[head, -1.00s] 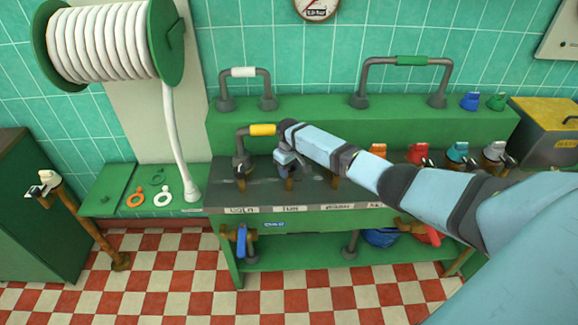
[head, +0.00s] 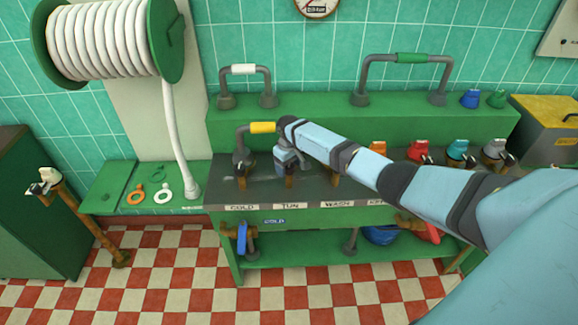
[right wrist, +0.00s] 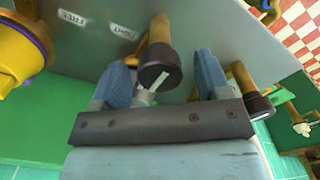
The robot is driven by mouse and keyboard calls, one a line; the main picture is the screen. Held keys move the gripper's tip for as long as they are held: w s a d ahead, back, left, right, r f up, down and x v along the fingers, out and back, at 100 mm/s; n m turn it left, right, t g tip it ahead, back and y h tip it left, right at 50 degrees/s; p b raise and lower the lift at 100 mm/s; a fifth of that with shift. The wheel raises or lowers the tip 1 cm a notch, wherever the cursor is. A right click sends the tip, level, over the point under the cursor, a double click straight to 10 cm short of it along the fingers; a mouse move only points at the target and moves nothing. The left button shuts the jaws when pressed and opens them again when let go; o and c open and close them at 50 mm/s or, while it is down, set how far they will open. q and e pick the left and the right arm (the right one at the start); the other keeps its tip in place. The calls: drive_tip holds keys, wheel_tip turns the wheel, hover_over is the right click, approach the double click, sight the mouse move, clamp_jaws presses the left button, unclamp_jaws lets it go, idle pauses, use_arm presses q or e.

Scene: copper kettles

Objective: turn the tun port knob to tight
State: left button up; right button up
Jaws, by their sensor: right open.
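The tun port (head: 289,181) is a short copper stub on the dark bench top, above the label "TUN" (head: 290,206). My right arm reaches in from the right, and my right gripper (head: 288,164) is low over this port, partly hiding it. In the right wrist view the two blue fingers of my right gripper (right wrist: 161,84) stand apart. A copper stub with a dark round end (right wrist: 160,68) and a pale bar on its face shows between them. I cannot tell whether a finger touches it. My left gripper is not in view.
A grey pipe with a yellow grip (head: 262,128) stands close left of my gripper. Orange, red, teal and grey knobs (head: 420,150) line the bench behind my arm. A hose reel (head: 105,40) hangs upper left.

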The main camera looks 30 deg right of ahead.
wheel_tip(320, 180, up, 14)
drive_tip(key=shift+f+b, duration=0.2)
drive_tip(key=shift+b, duration=0.25)
drive_tip(key=s+a+f+n+t+y, duration=0.2)
drive_tip(key=s+a+f+t, duration=0.3)
drive_tip(key=s+a+f, duration=1.35)
drive_tip(key=s+a+r+t, duration=0.1)
drive_tip(key=s+a+t, duration=0.1)
drive_tip(key=s, duration=0.7)
drive_tip(key=s+a+r+t+y, duration=0.1)
drive_tip(key=s+a+t, duration=0.2)
drive_tip(key=s, duration=0.7)
drive_tip(key=shift+s+r+m+t, duration=0.25)
drive_tip(key=shift+s+m+t, duration=0.05)
drive_tip(key=shift+t, duration=0.2)
